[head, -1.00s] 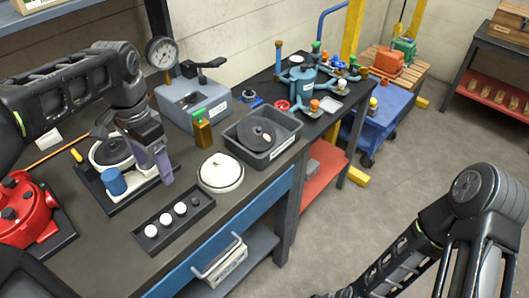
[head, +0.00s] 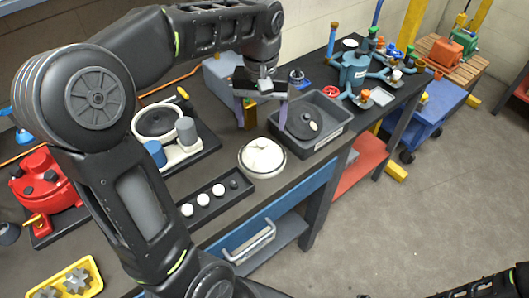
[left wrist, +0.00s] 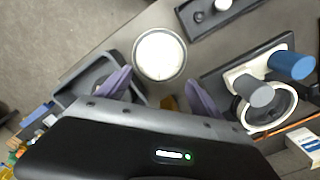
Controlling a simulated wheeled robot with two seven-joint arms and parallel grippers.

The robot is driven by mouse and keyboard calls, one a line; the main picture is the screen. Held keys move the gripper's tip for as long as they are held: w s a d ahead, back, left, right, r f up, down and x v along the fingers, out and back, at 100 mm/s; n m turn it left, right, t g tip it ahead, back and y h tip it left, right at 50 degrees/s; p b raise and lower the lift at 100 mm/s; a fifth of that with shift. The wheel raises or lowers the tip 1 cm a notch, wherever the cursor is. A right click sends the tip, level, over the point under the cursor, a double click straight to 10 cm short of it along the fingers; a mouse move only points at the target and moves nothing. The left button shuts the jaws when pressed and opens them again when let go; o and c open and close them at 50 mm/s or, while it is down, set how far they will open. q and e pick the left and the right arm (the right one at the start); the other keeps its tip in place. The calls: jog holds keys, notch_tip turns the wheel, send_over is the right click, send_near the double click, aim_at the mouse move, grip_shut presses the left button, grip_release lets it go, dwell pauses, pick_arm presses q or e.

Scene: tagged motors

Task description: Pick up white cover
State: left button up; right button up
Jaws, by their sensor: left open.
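The white cover (head: 262,157) is a round, pale dome with a dark rim line, sitting on the dark workbench in front of the grey bin. In the left wrist view, the white cover (left wrist: 160,54) lies just beyond the fingertips, roughly centred between them. My left gripper (head: 264,114) is open and empty, with purple fingers pointing down above the bench, slightly behind the cover and apart from it. Its spread fingers also show in the left wrist view (left wrist: 159,84). My right gripper is out of view; only part of my right arm shows at the bottom right.
A grey bin (head: 340,136) with a dark disc stands right of the cover. A black tray (head: 222,205) with white knobs lies in front-left. A motor base with blue and grey cylinders (head: 186,130) stands left. The bench's front edge is close to the cover.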

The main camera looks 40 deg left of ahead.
aim_at(262, 141)
pick_arm(q)
jog(key=shift+f, duration=1.35)
jog(key=shift+f, duration=0.1)
jog(key=shift+s+f+p, duration=0.15)
jog(key=shift+f+p, duration=0.15)
jog(key=shift+p, duration=0.05)
jog(key=f, duration=0.3)
jog(key=shift+d+f+p, duration=0.25)
jog(key=shift+f+p, duration=0.05)
jog(key=shift+p, duration=0.1)
jog(key=shift+f, duration=0.4)
jog(key=shift+c, duration=0.6)
